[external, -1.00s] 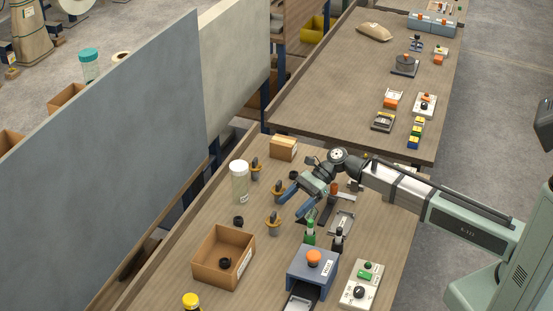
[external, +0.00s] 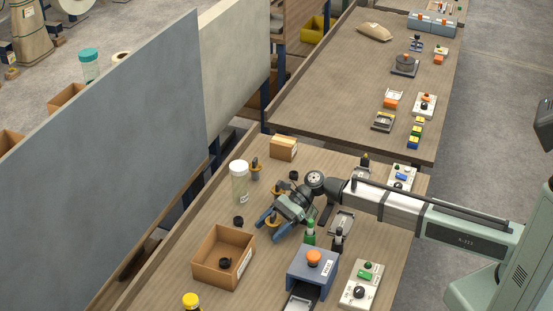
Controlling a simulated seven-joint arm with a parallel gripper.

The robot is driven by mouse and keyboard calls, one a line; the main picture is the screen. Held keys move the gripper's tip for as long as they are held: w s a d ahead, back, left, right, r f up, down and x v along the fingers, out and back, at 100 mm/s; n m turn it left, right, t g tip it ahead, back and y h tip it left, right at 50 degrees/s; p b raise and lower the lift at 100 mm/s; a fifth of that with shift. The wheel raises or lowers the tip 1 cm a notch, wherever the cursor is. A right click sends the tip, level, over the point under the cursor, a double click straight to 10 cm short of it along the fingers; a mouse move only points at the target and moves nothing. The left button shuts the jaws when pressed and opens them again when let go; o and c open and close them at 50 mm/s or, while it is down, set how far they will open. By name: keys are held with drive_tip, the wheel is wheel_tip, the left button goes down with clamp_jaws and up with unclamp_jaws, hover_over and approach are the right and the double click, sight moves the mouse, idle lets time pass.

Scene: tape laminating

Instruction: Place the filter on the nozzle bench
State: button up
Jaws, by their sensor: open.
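My gripper (external: 266,228) is open in the external view, low over the near bench (external: 190,275). No thing is clearly marked as the filter. Small black round pieces lie on the bench, one left of my gripper (external: 238,221) and one beyond it (external: 293,175). Another black piece (external: 225,262) lies in the open cardboard box. An orange-yellow piece with a dark top (external: 256,169) stands farther back. I cannot tell which surface is the nozzle bench.
An open cardboard box (external: 206,258) is left of my gripper. A clear jar with white lid (external: 239,185) stands behind it.

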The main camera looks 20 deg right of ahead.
sight(269, 223)
drive_tip(key=shift+s+a+f, duration=0.15)
drive_tip(key=shift+a, duration=0.3)
drive_tip(key=shift+c, duration=0.2)
drive_tip(key=c, duration=0.9)
drive_tip(key=shift+d+r, duration=0.1)
drive_tip(key=shift+r, duration=4.9)
